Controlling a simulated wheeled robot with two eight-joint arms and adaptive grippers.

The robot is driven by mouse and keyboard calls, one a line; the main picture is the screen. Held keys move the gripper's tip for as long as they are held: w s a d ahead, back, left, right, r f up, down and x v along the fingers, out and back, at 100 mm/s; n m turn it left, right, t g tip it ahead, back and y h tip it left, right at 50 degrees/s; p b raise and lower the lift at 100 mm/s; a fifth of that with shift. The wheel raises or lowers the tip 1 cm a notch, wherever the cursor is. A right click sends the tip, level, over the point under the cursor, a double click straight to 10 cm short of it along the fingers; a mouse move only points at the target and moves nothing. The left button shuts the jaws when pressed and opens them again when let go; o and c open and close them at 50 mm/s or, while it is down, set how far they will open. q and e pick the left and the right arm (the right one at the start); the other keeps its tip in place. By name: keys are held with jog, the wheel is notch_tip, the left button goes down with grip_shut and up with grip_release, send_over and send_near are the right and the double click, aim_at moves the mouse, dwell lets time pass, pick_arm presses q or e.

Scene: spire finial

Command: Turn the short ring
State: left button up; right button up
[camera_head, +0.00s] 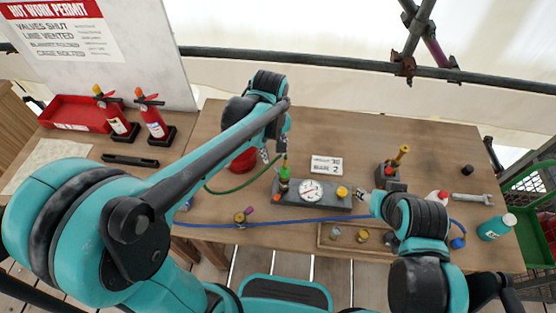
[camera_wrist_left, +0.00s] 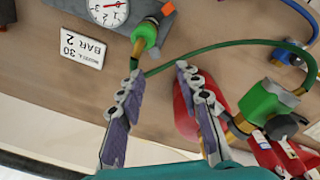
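A green fitting (camera_head: 284,172) with a brass collar stands at the left end of the dark gauge block (camera_head: 325,203). In the left wrist view the green fitting (camera_wrist_left: 146,34) lies just beyond the fingertips, with its brass part (camera_wrist_left: 138,46) pointing toward the left finger. I cannot tell for sure which part is the short ring. My left gripper (camera_head: 277,152) is over the fitting; in its wrist view (camera_wrist_left: 158,72) the fingers are apart with nothing between them. My right gripper (camera_head: 366,196) is by the block's right end, near a yellow knob (camera_head: 342,191); its fingers are too small to read.
A round gauge (camera_head: 310,190) sits on the block, with a white card (camera_head: 332,165) behind. A green hose (camera_head: 232,190) runs left to a red cylinder (camera_head: 243,161). A blue hose (camera_head: 290,221) crosses in front.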

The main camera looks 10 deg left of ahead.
aim_at(278, 169)
pick_arm(q)
jog(key=shift+w+d+f+n+g, duration=0.3)
jog(key=shift+w+d+f+n, duration=0.1)
jog(key=shift+w+d, duration=0.1)
notch_tip(278, 169, down, 8)
jog(key=shift+r+b, duration=0.1)
jog(key=shift+b, duration=1.1)
jog(key=shift+c, duration=0.2)
grip_shut()
